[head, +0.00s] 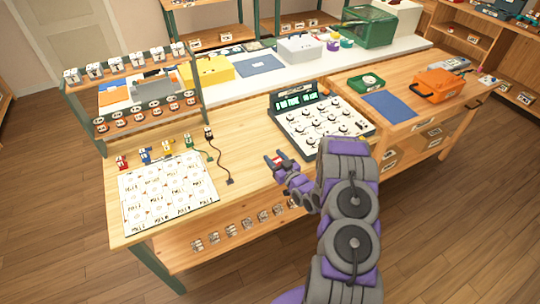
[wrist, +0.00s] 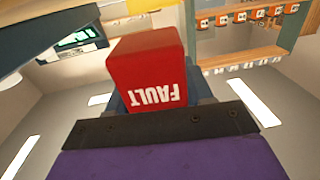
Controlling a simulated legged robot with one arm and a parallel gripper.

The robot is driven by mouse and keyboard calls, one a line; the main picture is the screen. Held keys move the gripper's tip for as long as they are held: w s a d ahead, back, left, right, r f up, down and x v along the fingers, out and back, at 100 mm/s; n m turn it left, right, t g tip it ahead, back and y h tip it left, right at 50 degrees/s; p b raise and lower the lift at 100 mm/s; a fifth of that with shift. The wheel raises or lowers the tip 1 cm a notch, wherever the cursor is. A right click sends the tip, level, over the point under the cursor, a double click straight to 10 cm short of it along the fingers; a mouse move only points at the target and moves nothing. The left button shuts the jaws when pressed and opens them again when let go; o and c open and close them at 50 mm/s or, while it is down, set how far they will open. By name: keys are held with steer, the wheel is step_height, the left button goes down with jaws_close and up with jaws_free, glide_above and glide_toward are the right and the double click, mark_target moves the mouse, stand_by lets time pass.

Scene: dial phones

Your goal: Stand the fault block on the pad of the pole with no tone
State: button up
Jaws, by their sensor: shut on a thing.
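The fault block (wrist: 148,62) is red with white "FAULT" lettering, which reads upside down in the wrist view. My gripper (head: 277,161) is shut on it, in front of the dial unit and above the front of the wooden bench; the fingers are mostly hidden behind the block in the wrist view. In the head view the block is only a small red patch (head: 280,158). A white sheet (head: 165,190) with printed, marked cells lies at the bench's left end. Its small print is too fine to read, and I cannot tell which pole has no tone.
Small red (head: 122,161), blue (head: 145,155), yellow (head: 168,147) and green (head: 188,141) items stand behind the sheet, near a black corded piece (head: 209,133). A dial unit (head: 320,122) with lit green displays stands right.

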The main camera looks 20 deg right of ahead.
steer(key=s+d+r+p, duration=0.1)
steer(key=s+r, duration=0.4)
steer(key=s, duration=0.4)
steer(key=w+r, duration=0.1)
steer(key=w, duration=0.1)
steer(key=w+a+r, duration=0.1)
steer(key=w+r, duration=0.3)
steer(key=w, duration=0.1)
steer(key=shift+a+r, duration=0.2)
steer(key=shift+r, duration=0.05)
steer(key=w+a+r+m+h, duration=0.1)
steer(key=w+a+r, duration=0.15)
steer(key=r, duration=0.25)
steer(key=w+a+r+h, duration=0.1)
steer(key=w+a+r, duration=0.1)
steer(key=w+r, duration=0.25)
steer(key=w+a+r, duration=0.3)
steer(key=a+r, duration=1.2)
steer(key=r, duration=0.1)
steer(key=y, duration=0.1)
glide_above(277, 160)
step_height(277, 160, down, 25)
steer(key=s+d+f+n+y, duration=0.1)
steer(key=s+f, duration=0.5)
steer(key=s, duration=0.1)
steer(key=shift+s, duration=0.3)
